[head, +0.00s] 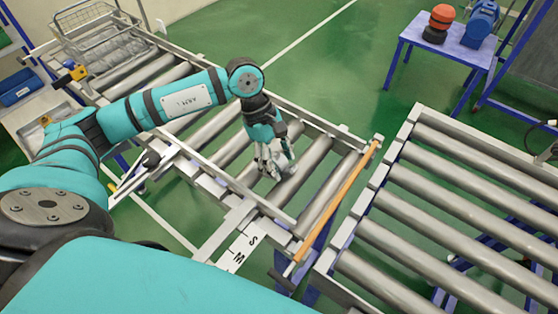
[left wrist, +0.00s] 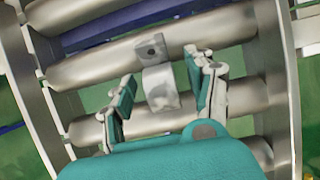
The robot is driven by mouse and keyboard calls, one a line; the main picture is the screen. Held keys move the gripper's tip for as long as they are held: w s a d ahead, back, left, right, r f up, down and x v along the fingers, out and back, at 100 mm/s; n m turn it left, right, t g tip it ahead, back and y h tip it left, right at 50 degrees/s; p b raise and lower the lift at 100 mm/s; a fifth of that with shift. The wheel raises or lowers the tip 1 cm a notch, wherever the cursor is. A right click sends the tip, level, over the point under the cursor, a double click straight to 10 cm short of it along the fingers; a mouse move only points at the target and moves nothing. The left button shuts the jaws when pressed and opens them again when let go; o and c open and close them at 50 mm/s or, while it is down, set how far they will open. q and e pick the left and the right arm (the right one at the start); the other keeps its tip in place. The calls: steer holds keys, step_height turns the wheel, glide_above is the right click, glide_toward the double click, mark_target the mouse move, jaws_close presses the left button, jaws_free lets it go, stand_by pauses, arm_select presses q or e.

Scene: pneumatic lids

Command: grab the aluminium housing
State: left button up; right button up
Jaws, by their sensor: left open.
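The aluminium housing (left wrist: 160,86) is a small light-grey metal part with a dark hole in its upper end. In the left wrist view it rests on the conveyor rollers, between the two fingers of my left gripper (left wrist: 165,70). The fingers are open, one on either side, with a visible gap to the part. In the head view my left gripper (head: 279,168) points down over the middle of the roller conveyor, and its fingers mostly hide the housing. My right gripper is in neither view.
The roller conveyor has metal side rails (head: 226,181) and an orange bar (head: 336,202) across its right end. A second roller conveyor (head: 455,190) stands to the right beyond a gap. A wire basket (head: 100,30) sits at the far left end. A blue table (head: 440,47) holds red and blue items.

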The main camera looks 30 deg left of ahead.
arm_select(q)
steer(key=shift+c, duration=0.5)
jaws_close()
